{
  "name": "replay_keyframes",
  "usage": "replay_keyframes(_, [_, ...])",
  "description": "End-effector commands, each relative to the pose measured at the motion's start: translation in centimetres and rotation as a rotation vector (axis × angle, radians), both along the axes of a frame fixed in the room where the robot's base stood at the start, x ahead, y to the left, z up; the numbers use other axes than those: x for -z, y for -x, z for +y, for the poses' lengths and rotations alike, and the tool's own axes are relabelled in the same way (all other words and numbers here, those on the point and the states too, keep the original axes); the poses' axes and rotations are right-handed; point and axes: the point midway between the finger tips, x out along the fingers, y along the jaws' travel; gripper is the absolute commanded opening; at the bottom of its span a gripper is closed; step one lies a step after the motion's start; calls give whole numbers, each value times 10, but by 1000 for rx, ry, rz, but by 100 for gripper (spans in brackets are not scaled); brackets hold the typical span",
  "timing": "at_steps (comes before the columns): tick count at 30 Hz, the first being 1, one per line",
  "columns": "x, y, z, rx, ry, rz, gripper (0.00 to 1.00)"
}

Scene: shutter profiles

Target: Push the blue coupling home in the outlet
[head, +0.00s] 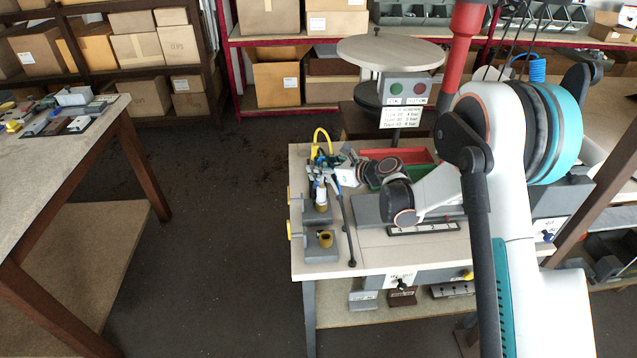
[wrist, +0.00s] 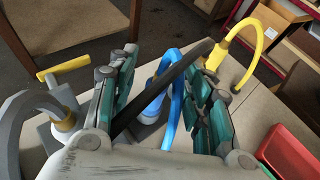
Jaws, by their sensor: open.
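I cannot tell how deep the coupling sits. My gripper (wrist: 162,72) is open, with one finger on each side of the blue hose and a dark bar or hose (wrist: 165,82). Contact is unclear.
A yellow coupling (wrist: 215,56) with a looped yellow hose stands behind. A front grey block with a yellow ring (head: 325,239) is empty. Red and green trays (head: 412,157) lie to the right. A post with a round top (head: 390,52) rises behind the bench.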

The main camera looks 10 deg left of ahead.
Motion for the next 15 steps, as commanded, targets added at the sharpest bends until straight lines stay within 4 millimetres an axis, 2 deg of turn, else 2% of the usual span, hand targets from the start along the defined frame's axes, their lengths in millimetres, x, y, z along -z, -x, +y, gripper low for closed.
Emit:
replay_keyframes(4, [8, -8, 14, -1, 0, 0, 45])
replay_keyframes(11, [7, -9, 14, 0, 0, 1, 43])
replay_keyframes(15, [7, -8, 14, 0, 0, 0, 11])
